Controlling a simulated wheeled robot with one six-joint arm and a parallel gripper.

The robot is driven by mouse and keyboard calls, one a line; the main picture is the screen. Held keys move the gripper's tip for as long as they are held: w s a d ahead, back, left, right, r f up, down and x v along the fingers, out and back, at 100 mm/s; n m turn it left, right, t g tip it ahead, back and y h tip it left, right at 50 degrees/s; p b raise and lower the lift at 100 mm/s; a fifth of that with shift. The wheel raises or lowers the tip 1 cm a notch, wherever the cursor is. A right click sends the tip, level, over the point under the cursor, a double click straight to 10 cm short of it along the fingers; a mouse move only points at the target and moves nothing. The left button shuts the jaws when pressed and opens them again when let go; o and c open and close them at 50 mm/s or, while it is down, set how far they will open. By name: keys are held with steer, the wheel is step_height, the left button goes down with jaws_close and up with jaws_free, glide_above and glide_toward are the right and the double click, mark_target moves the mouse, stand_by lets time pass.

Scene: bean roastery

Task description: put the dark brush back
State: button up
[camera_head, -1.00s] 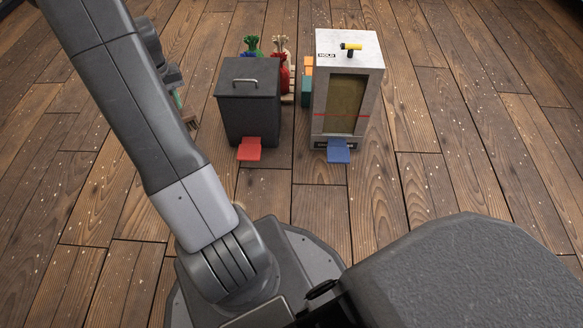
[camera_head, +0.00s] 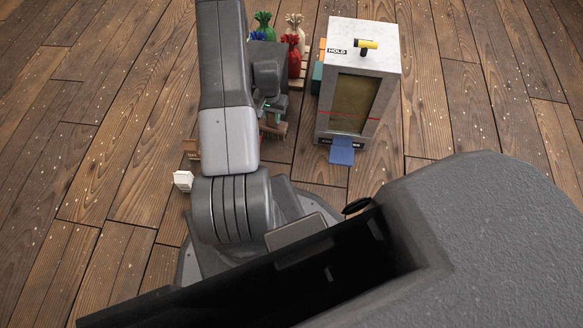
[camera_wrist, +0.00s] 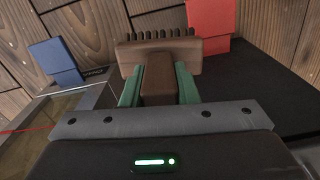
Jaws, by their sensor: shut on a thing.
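A brown brush (camera_wrist: 158,51) with a row of dark bristles is held in my gripper (camera_wrist: 157,88), seen in the wrist view. The green fingers are shut on both sides of its handle, and the bristles point away from the wrist. In the head view, the brush (camera_head: 274,126) shows small beside my gripper (camera_head: 268,104), partly hidden by my arm. The brush is in front of the dark bin (camera_head: 268,55), which my arm mostly covers. The brush's place is not clear to me in these views.
The grey bin (camera_head: 365,45) has a HOLD label and a yellow-and-black object (camera_head: 368,45) on top, and a blue pedal (camera_head: 342,152). The dark bin's red pedal (camera_wrist: 209,18) shows in the wrist view. Coloured sacks (camera_head: 293,55) stand behind. A small white thing (camera_head: 183,181) lies left. Floor is open right.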

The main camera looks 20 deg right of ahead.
steer(key=s+d+f+m, duration=0.3)
steer(key=s+d+f, duration=0.1)
steer(key=s+f, duration=0.4)
step_height(320, 180, down, 10)
steer(key=b, duration=0.3)
steer(key=shift+s+r, duration=0.15)
steer(key=shift+s, duration=0.05)
steer(key=shift+f, duration=0.25)
steer(key=o, duration=1)
steer(key=shift+r, duration=0.1)
steer(key=shift+o, duration=0.2)
step_height(320, 180, up, 12)
steer(key=p, duration=0.4)
steer(key=shift+r, duration=0.15)
